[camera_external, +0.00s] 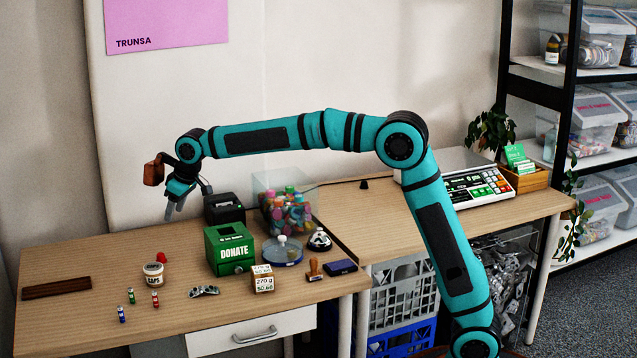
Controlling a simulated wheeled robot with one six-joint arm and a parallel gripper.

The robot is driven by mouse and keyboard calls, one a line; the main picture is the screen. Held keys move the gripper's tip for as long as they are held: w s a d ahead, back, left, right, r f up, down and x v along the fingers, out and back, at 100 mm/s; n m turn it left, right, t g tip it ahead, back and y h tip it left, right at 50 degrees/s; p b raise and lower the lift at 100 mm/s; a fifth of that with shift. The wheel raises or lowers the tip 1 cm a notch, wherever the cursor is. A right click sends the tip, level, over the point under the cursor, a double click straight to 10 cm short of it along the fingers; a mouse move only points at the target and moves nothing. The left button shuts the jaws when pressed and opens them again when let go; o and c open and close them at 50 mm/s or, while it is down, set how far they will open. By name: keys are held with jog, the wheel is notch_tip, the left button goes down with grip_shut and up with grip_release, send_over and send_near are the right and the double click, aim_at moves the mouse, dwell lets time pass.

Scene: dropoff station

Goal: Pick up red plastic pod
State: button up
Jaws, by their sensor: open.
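A small red object (161,257), which looks like the red plastic pod, lies on the left wooden table just behind a white jar labelled CAPS (153,274). The jar may hide part of it. My gripper (175,213) points down in the air above the table, up and slightly right of the red object in the picture. Its jaws are open and nothing shows between them. It is clearly apart from the red object.
Several small cylinders (131,296) stand in front of the jar. A dark wooden strip (57,288) lies at left. A green DONATE box (230,250), a black device (224,208) and a clear bin of caps (287,208) stand right. The table's back left is clear.

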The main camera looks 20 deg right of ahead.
send_over(161, 253)
jog(key=s+d, duration=0.2)
jog(key=s, duration=0.1)
jog(key=f, duration=1.1)
jog(key=shift+w+a+f, duration=0.2)
jog(key=shift+w+x, duration=0.2)
jog(key=shift+x, duration=1.1)
jog(key=shift+w+x, duration=0.2)
jog(key=shift+x, duration=1.1)
jog(key=shift+d+r, duration=0.1)
jog(key=shift+r, duration=0.05)
jog(key=c, duration=1.1)
